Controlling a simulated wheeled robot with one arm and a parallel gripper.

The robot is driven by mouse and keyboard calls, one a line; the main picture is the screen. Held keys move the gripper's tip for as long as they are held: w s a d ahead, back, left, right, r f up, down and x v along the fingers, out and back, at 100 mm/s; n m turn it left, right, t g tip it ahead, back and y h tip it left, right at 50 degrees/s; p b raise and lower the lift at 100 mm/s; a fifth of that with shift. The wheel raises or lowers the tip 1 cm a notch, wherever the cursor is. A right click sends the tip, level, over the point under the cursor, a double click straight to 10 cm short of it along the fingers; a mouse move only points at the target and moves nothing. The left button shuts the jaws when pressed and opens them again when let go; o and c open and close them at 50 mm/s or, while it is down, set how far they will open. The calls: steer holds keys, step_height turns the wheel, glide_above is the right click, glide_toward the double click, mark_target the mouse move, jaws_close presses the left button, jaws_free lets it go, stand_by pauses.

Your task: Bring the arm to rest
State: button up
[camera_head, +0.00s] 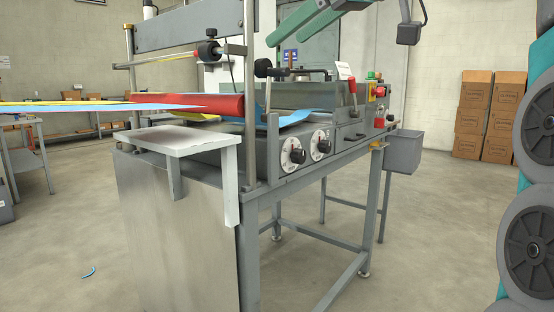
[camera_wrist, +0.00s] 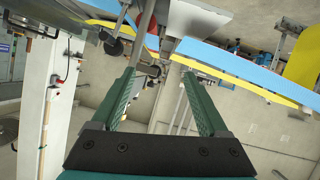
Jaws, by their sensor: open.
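The wrapping machine (camera_head: 275,155) stands in the middle of the head view. Blue cloth (camera_head: 150,106) and yellow cloth (camera_head: 40,103) run in from the left to its red roller (camera_head: 215,106). The blue cloth (camera_wrist: 225,62) also crosses the upper right of the wrist view.
The machine carries upright posts (camera_head: 250,110), dials (camera_head: 292,154) and a red-knobbed lever (camera_head: 352,88). A grey bin (camera_head: 403,152) hangs at its right end. Stacked cardboard boxes (camera_head: 487,115) stand at the back right. Open floor (camera_head: 430,245) lies right of the machine.

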step_height(320, 180, down, 29)
steer(key=s+d+m+g+h, duration=0.25)
steer(key=m+g+h, duration=0.2)
steer(key=m, duration=0.35)
steer(key=s+d+f+m+g+h, duration=0.1)
steer(key=s+d+f+g+h, duration=0.1)
steer(key=s+f, duration=1)
steer(key=s+d+f+m+g+h, duration=0.2)
steer(key=s+d+f, duration=0.5)
steer(key=s+f, duration=0.5)
step_height(320, 180, down, 5)
steer(key=g+h, duration=0.1)
steer(key=g, duration=0.1)
steer(key=shift+s+d+f+m+g, duration=0.15)
steer(key=shift+s+d+m+g, duration=0.1)
steer(key=shift+m+g, duration=0.1)
